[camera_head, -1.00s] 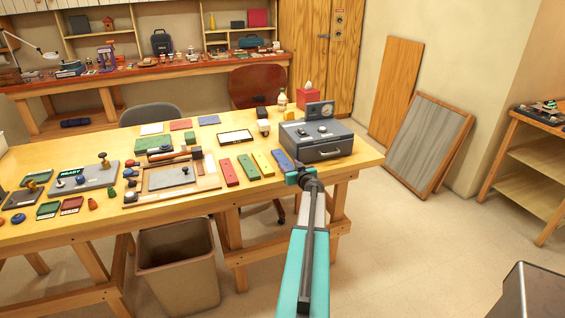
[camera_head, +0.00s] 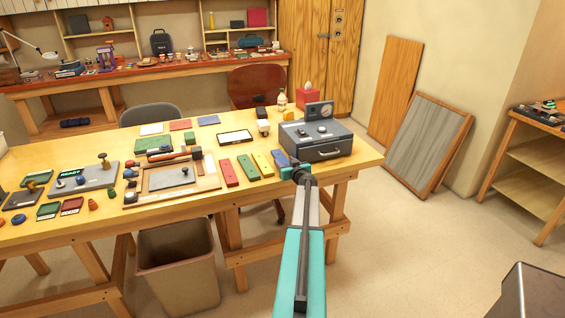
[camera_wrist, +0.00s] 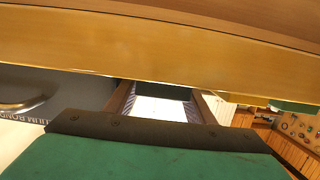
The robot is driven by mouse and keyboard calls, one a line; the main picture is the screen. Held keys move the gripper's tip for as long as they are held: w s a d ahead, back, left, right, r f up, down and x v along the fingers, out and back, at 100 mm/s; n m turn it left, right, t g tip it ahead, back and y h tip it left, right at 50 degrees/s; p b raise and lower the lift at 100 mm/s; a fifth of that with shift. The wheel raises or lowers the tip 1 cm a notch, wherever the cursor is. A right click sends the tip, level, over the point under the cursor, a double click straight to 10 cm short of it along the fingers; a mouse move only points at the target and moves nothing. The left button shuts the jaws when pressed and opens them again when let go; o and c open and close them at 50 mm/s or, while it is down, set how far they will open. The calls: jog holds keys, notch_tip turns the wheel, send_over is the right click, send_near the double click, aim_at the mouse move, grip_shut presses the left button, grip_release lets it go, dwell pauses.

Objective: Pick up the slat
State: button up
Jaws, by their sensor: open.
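Several flat coloured bars lie side by side on the wooden workbench: red (camera_head: 229,172), green (camera_head: 248,167), yellow (camera_head: 263,164) and blue (camera_head: 280,157). None is clearly marked as the slat. My gripper (camera_head: 297,172) is open at the bench's front edge, right of the yellow bar, and overlaps the near end of the blue bar in the head view. Contact cannot be told. In the wrist view a broad wooden band (camera_wrist: 150,45) crosses the top, very close; I cannot tell whether it is a slat or furniture. A green, dark-edged part fills the bottom.
A grey box (camera_head: 325,151) with a handle stands just right of the gripper. A framed tray (camera_head: 131,197) and small items crowd the bench's left. A waste bin (camera_head: 178,268) stands below the front edge. Floor (camera_head: 410,265) at the right is open.

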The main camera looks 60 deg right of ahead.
aim_at(285, 162)
jog(key=shift+w+d+f, duration=0.1)
jog(key=shift+w, duration=0.1)
dwell(0.5)
jog(key=c, duration=0.9)
jog(key=shift+r, duration=0.85)
notch_tip(285, 162, up, 2)
jog(key=shift+r, duration=0.2)
jog(key=v, duration=0.5)
jog(key=a+f+v, duration=0.1)
jog(key=v, duration=0.4)
jog(key=f+v, duration=0.1)
jog(key=v, duration=0.4)
jog(key=shift+s+a+b, duration=0.1)
jog(key=shift+a+b, duration=0.3)
jog(key=shift+a, duration=0.05)
